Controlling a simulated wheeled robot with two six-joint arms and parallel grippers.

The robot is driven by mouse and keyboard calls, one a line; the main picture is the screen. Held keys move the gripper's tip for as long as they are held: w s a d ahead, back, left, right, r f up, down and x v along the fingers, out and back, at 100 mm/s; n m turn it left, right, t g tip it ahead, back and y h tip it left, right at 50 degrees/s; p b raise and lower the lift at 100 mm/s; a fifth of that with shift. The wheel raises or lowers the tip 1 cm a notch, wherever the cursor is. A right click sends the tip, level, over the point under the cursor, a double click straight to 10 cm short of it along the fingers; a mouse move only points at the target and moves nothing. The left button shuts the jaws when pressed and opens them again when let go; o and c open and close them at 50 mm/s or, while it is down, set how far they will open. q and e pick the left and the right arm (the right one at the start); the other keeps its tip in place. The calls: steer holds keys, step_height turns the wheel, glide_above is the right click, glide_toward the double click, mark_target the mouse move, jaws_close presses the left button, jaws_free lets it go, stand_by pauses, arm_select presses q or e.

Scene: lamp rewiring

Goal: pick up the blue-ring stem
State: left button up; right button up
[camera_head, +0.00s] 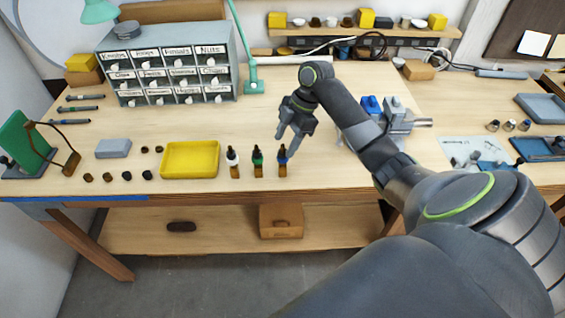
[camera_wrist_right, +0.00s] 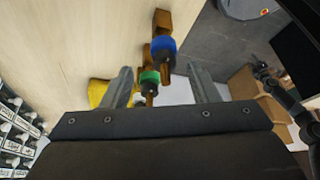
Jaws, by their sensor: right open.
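The blue-ring stem (camera_head: 283,161) stands upright near the front edge of the table, brown with a dark top and a blue ring. It is the rightmost of three similar stems; the green-ring one (camera_head: 257,160) and the white-ring one (camera_head: 233,160) stand to its left. Contact cannot be told. My left gripper is not in view.
A yellow tray (camera_head: 190,174) lies left of the stems. A labelled drawer cabinet (camera_head: 168,98) and a green lamp stand (camera_head: 253,87) are behind. A blue and grey vise-like fixture (camera_head: 397,114) stands to the right, beyond my right forearm.

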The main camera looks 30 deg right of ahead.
mark_target(284, 150)
steer(key=shift+s+a+f+p, duration=0.2)
steer(key=shift+f+p, duration=0.35)
steer(key=shift+f, duration=0.05)
steer(key=p+x, duration=0.1)
steer(key=x, duration=0.2)
steer(key=shift+s+d+f+p, duration=0.1)
steer(key=shift+f+p, duration=0.1)
steer(key=shift+p, duration=0.1)
steer(key=shift+f, duration=0.4)
steer(key=shift+c, duration=0.2)
jaws_close()
